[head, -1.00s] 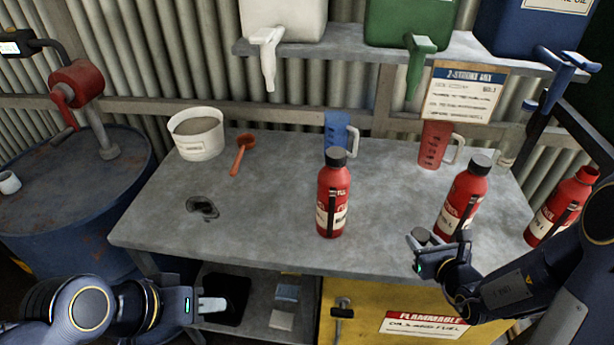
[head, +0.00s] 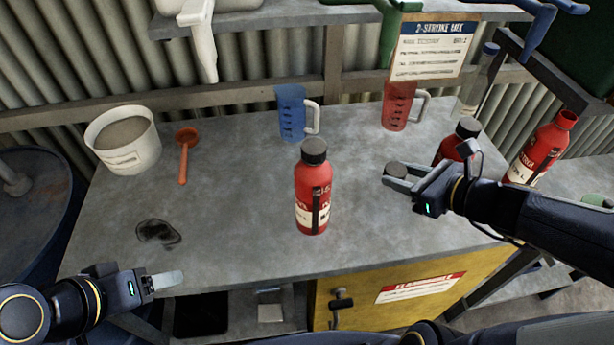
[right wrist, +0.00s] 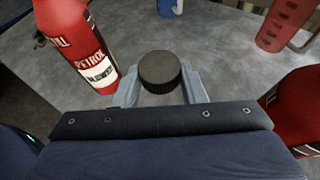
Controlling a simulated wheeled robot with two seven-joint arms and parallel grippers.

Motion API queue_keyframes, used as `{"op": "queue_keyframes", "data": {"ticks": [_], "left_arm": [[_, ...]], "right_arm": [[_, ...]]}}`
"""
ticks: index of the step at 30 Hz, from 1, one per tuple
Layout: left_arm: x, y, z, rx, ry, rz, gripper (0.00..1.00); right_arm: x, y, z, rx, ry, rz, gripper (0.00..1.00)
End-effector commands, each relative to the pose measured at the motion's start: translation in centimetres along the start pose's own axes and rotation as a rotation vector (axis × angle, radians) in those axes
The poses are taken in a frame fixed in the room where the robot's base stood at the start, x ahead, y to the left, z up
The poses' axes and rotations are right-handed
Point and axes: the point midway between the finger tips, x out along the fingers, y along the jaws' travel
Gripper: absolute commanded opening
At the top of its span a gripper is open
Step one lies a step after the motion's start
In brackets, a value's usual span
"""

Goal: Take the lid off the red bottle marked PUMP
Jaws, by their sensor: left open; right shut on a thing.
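Three red bottles stand on the grey bench. The middle bottle (head: 311,203) wears a black lid (head: 314,151); in the right wrist view this bottle (right wrist: 82,45) reads PETROL. A second bottle (head: 447,150), with a black lid (head: 467,127), is partly hidden behind my right gripper. The third bottle (head: 541,150), at the right, has an open red mouth and no lid. I cannot read PUMP on any of them. My right gripper (head: 397,172) is shut on a loose dark round lid (right wrist: 160,71), held above the bench. My left gripper (head: 165,280) is open and empty at the bench's front left.
A blue jug (head: 292,112), a red jug (head: 398,105) and a clear bottle (head: 473,88) stand at the back. A white tub (head: 124,153) and an orange scoop (head: 184,155) are at the left, near a dark stain. The bench (head: 235,210) is clear left of the middle bottle.

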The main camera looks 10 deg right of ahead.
Motion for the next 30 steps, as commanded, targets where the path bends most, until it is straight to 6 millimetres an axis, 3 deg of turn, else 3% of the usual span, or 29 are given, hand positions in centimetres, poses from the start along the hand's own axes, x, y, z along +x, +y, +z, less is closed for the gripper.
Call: {"op": "queue_keyframes", "data": {"ticks": [2,5,14,18,26,30], "left_arm": [[0.2,-0.1,0.1,0.0,0.0,0.0,0.63],[0.6,-0.3,0.3,0.0,0.0,0.0,0.63],[2.2,-1.0,1.1,0.0,0.0,0.0,0.63],[3.5,-1.6,1.7,0.0,0.0,0.0,0.63],[4.0,-1.8,2.0,0.0,0.0,0.0,0.63],[4.4,-2.0,2.2,0.0,0.0,0.0,0.63]], "right_arm": [[0.0,0.0,-0.3,0.0,0.001,0.002,0.17],[1.6,0.1,-0.5,0.001,0.002,0.009,0.17],[9.8,-0.2,-0.6,0.003,0.003,0.011,0.17],[13.0,-0.4,-2.3,0.004,0.003,0.008,0.17],[15.6,-0.7,-3.2,0.002,0.0,0.004,0.17],[16.9,-0.6,-4.6,0.005,0.004,0.005,0.17]]}}
